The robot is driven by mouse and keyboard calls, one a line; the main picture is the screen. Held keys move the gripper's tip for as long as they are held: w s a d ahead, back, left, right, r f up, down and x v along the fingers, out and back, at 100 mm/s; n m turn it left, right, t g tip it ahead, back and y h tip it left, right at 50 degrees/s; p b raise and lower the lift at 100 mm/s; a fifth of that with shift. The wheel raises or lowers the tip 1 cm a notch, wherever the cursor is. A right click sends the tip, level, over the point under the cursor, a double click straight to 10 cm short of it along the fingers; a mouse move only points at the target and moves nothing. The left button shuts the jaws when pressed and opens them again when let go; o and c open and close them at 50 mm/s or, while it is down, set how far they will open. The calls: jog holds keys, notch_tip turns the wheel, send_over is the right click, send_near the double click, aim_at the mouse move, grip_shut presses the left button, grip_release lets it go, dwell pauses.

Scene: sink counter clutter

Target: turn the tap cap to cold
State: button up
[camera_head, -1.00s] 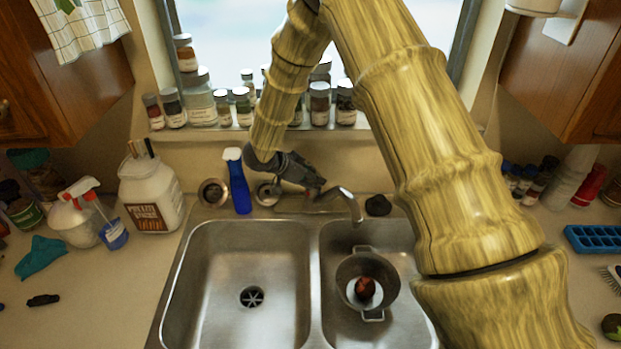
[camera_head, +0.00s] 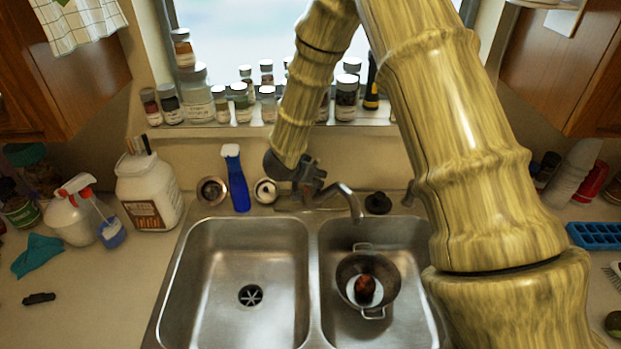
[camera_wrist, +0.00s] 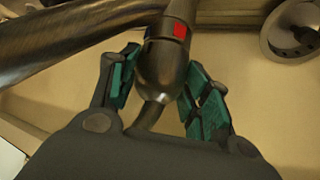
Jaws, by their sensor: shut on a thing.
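The tap's curved metal spout (camera_head: 349,200) stands behind the sink, reaching over the right basin. In the wrist view, the spout (camera_wrist: 75,40) runs off to the upper left. The tap cap (camera_wrist: 162,68) is a dark, shiny rounded piece with a red mark on its upper right side and a thin stem toward me. My gripper (camera_wrist: 160,88) has its green-padded fingers on either side of the cap and is shut on it. In the head view, my gripper (camera_head: 312,178) is at the tap's base, where it largely hides the cap.
A blue bottle (camera_head: 238,180) and a round metal strainer (camera_head: 212,190) stand to the left of the tap. A black stopper (camera_head: 378,203) is at its right. A colander (camera_head: 352,268) holding a dark red item sits in the right basin. The left basin (camera_head: 235,255) is empty. Jars line the sill.

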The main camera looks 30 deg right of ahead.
jog(key=n+t+b, duration=0.1)
jog(key=n+y+b, duration=0.1)
jog(key=n, duration=0.1)
jog(key=shift+s+d+t+y, duration=0.1)
jog(key=shift+d+t+y, duration=0.05)
jog(key=shift+t+y, duration=0.2)
jog(key=shift+r+n+t+y+b, duration=0.1)
jog(key=shift+n+t+y+b, duration=0.45)
jog(key=shift+n+y+b, duration=0.55)
jog(key=shift+n, duration=0.5)
jog(key=o, duration=0.7)
jog(key=shift+s, duration=0.1)
jog(key=v, duration=1.2)
